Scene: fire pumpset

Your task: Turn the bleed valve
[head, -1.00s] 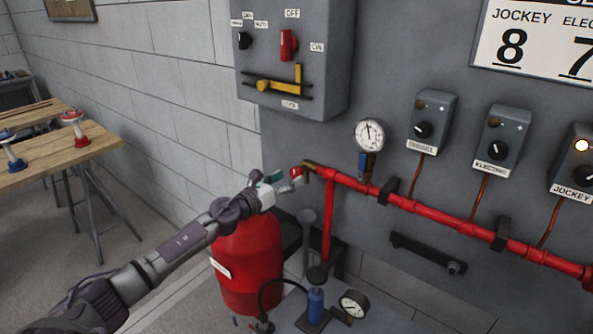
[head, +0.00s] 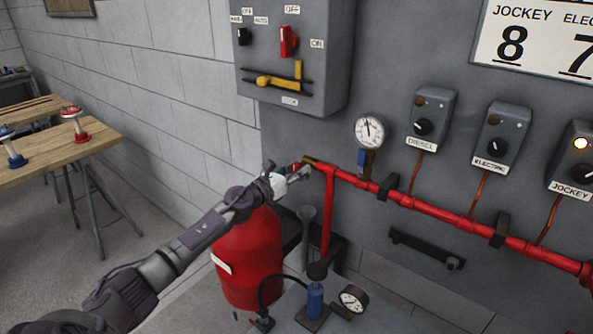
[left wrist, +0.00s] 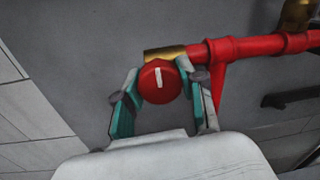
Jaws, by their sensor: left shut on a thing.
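The bleed valve shows in the left wrist view as a round red knob (left wrist: 159,80) with a white mark that stands nearly upright. It sits at the brass end (left wrist: 164,54) of the red pipe. My left gripper (left wrist: 158,90) is shut on the knob, with one green-padded finger on each side. In the head view my left gripper (head: 299,174) reaches the brass pipe end (head: 322,162) and mostly hides the knob. My right gripper is not in view.
The red pipe (head: 430,206) runs right along the grey wall. A pressure gauge (head: 369,131) is above it, and a grey switch box (head: 295,55) hangs higher. A red tank (head: 248,260) and a blue hand pump (head: 315,300) stand below my left arm.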

